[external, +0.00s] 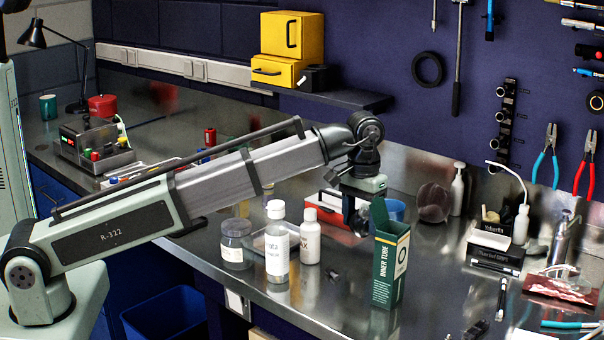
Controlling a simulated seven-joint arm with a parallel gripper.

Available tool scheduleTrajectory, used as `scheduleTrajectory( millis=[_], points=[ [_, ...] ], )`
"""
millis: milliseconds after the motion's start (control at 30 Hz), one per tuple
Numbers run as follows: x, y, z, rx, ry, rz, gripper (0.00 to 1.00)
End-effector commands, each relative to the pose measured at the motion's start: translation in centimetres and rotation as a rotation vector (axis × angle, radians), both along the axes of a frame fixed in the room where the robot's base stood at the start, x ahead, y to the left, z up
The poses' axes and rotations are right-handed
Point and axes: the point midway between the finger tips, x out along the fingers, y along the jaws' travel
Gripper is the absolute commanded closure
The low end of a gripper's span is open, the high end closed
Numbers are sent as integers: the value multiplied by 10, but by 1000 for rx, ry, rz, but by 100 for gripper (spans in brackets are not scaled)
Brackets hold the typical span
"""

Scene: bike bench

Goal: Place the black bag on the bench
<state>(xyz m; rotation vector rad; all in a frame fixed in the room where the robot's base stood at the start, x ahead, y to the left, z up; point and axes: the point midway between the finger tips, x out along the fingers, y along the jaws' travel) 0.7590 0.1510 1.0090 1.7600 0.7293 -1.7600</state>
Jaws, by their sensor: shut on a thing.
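My gripper (356,212) points down over the middle of the bench (330,318), just behind and left of the open green inner tube box. It is shut on a small dark rounded thing (361,222), partly hidden by the box and the fingers; I cannot tell whether this is the black bag. Another small black item (318,78), possibly a bag, sits on the wall shelf beside the yellow boxes.
The green inner tube box (390,268) stands close to my gripper. A clear jar (235,250) and white bottles (277,250) stand to its left. A red case (318,207) and a blue container (391,211) are behind. Bare bench lies around the box's front.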

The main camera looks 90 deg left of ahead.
Motion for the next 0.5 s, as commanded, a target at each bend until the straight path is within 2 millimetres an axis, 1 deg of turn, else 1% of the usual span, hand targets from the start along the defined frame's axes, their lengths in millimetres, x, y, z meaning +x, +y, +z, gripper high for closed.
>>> scheduleTrajectory(
  millis=[167, 367, 500],
  points=[
    [0, 0, -13, -1, 1, 0, 67],
    [-1, 0, -36, 0, 1, 0, 67],
    [0, 0, -40, 0, 0, 0, 67]
  ],
)
